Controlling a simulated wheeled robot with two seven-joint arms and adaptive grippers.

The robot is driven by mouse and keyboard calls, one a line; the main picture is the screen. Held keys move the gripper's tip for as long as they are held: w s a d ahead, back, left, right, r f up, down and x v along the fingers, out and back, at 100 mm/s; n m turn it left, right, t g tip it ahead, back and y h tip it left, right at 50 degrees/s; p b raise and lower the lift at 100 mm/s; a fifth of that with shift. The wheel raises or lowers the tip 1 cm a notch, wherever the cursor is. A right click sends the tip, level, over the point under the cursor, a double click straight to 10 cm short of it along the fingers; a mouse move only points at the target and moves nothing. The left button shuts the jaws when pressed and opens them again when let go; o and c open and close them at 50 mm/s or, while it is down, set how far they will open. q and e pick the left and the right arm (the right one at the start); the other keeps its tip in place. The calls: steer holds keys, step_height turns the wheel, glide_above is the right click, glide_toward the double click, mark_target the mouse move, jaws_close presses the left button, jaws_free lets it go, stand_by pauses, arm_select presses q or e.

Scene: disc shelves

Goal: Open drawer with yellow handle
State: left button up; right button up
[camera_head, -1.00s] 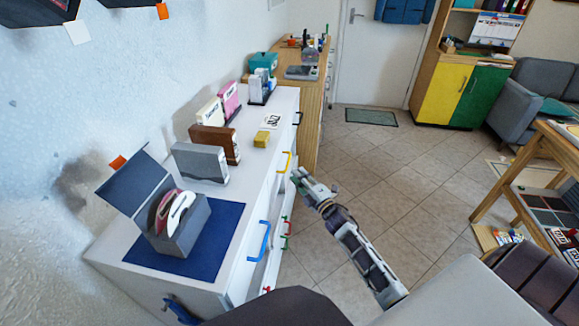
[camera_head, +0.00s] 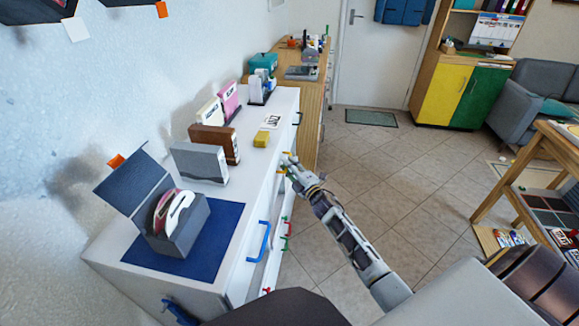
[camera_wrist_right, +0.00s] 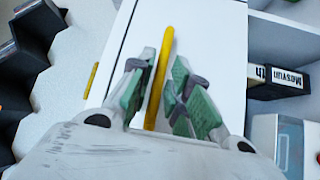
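The yellow handle (camera_head: 288,154) is on the front of the white cabinet (camera_head: 258,178), below its top edge, and mostly hidden by my right gripper (camera_head: 290,165) in the head view. In the right wrist view the yellow handle (camera_wrist_right: 160,75) runs lengthwise between the two green-padded fingers of my right gripper (camera_wrist_right: 159,90). The fingers are open around it, with gaps showing beside the handle. The white drawer front (camera_wrist_right: 212,50) lies behind it; I cannot tell any opening there. My left gripper is not in view.
A blue handle (camera_head: 259,241) sits nearer on the cabinet front, with green and red handles lower down. A yellow box (camera_head: 262,139), file holders and an open grey box (camera_head: 178,232) stand on top. The tiled floor (camera_head: 400,180) to the right is clear.

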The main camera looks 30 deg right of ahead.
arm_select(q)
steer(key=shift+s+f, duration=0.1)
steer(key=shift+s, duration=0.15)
arm_select(e)
jaws_close()
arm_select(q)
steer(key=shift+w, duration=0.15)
arm_select(e)
steer(key=shift+s, duration=0.1)
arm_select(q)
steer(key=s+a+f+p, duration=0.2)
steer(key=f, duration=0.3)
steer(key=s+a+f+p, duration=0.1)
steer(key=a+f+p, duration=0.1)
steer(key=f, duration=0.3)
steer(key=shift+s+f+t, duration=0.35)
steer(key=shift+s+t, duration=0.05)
arm_select(e)
steer(key=s+d, duration=0.8)
steer(key=d, duration=0.3)
steer(key=s+d, duration=0.8)
steer(key=d, duration=0.3)
steer(key=shift+s, duration=0.25)
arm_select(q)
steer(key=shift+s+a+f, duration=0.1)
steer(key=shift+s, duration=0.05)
